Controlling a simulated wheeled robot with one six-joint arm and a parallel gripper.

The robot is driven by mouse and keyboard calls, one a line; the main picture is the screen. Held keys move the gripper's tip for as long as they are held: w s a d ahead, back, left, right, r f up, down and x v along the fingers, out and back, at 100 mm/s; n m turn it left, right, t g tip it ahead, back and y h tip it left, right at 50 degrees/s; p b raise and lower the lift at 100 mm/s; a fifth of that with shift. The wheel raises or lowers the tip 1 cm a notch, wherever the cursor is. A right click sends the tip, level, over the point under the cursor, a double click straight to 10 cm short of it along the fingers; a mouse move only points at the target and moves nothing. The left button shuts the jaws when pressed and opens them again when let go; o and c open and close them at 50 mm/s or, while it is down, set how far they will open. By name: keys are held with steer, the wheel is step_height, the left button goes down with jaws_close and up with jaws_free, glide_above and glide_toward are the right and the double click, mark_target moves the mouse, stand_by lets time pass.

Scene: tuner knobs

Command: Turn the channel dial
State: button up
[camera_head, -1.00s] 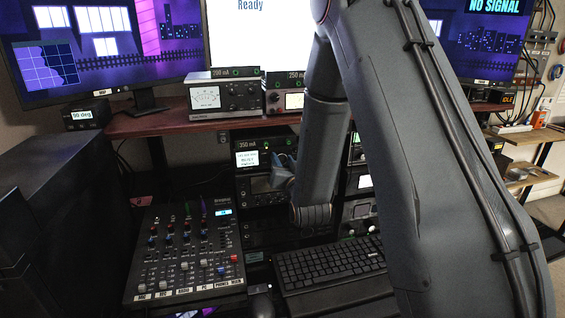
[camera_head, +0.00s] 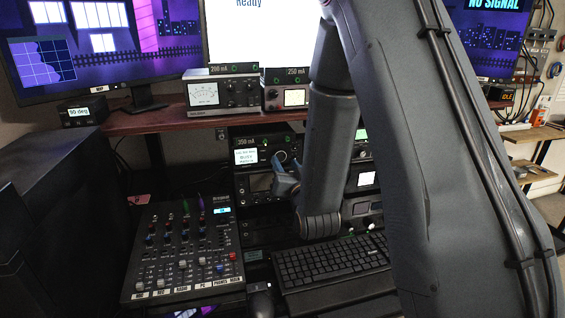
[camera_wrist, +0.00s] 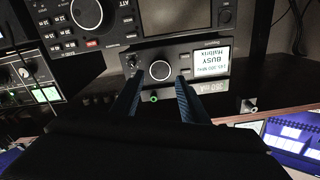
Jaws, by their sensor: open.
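A black radio (camera_head: 255,147) with a lit screen and a 350 mA label sits on the shelf below the desk top. It shows upside down in the wrist view (camera_wrist: 200,84), its screen reading BUSY. A round dial (camera_wrist: 160,70) with a pale ring is on its face; it also shows in the head view (camera_head: 282,156). My gripper (camera_wrist: 160,78) is open. Its two blue fingers point at the radio, one to each side of the dial in the wrist view. I cannot tell whether they touch it. In the head view, my gripper (camera_head: 287,181) is partly hidden by my arm.
A larger radio (camera_wrist: 172,17) adjoins it at the top of the wrist view. A mixer (camera_head: 184,250) and a keyboard (camera_head: 330,268) lie in front. Meter boxes (camera_head: 223,91) stand on the reddish desk top (camera_head: 150,122) above.

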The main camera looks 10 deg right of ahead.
steer(key=shift+s, duration=1.5)
steer(key=shift+f, duration=0.1)
steer(key=s+f+n+g, duration=0.1)
steer(key=s+f+g, duration=0.2)
steer(key=s, duration=0.3)
steer(key=s+f+g, duration=0.3)
steer(key=s+g, duration=0.3)
steer(key=s+f+n+g, duration=0.1)
steer(key=s+f+g, duration=0.2)
steer(key=s, duration=0.3)
steer(key=shift+f+n+g, duration=0.2)
steer(key=shift+n+g, duration=0.1)
steer(key=shift+g, duration=0.6)
steer(key=s+r+g, duration=0.1)
steer(key=s+g, duration=0.3)
steer(key=s, duration=0.6)
steer(key=shift+r+n, duration=0.35)
steer(key=shift+n, duration=0.05)
steer(key=shift+a, duration=0.1)
steer(key=shift+a, duration=0.1)
